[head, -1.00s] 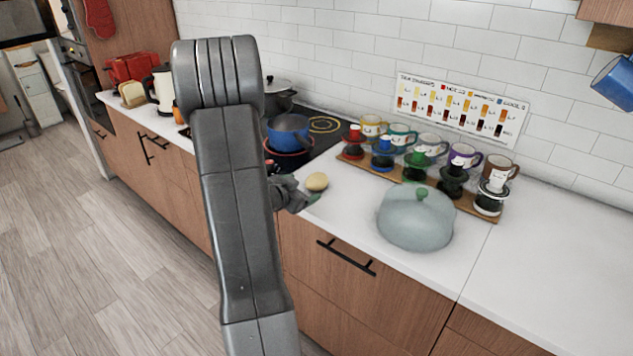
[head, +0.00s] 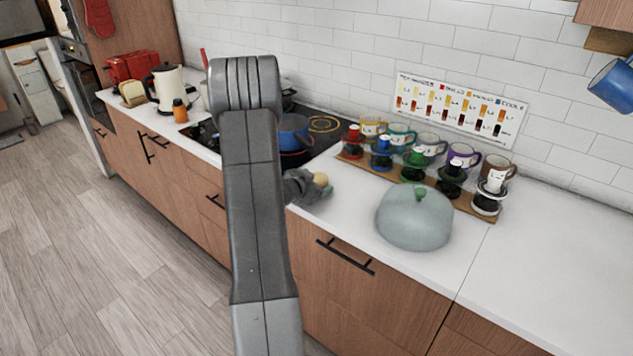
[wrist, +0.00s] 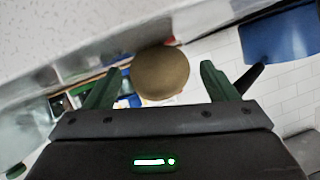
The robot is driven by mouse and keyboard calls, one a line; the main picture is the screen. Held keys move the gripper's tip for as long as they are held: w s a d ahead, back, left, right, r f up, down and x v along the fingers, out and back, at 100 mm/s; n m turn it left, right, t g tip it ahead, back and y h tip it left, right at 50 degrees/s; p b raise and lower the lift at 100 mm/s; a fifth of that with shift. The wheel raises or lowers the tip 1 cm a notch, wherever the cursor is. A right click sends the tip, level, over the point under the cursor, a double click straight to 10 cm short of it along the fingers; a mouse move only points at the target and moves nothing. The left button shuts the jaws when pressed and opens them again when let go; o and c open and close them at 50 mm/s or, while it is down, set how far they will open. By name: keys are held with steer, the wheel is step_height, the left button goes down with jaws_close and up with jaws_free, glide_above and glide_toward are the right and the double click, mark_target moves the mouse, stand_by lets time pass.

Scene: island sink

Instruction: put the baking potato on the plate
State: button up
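The baking potato (head: 320,179) is a small tan, rounded lump on the white counter, just right of the stove. My gripper (head: 314,190) is low at the counter's front edge, right by the potato. In the wrist view the potato (wrist: 161,73) appears between the two green fingers of my gripper (wrist: 160,82). The fingers are open, with a gap on each side of the potato. I cannot make out a plate in either view. My arm hides part of the counter and stove.
A pale grey-green domed, lidded vessel (head: 414,221) stands on the counter to the right. Behind it, several coloured mugs and drippers line a wooden board (head: 461,207). A blue pot (head: 290,133) is on the stove. The counter's right end is clear.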

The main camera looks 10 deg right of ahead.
steer(key=c, duration=1.1)
steer(key=shift+c, duration=0.4)
steer(key=shift+r, duration=0.15)
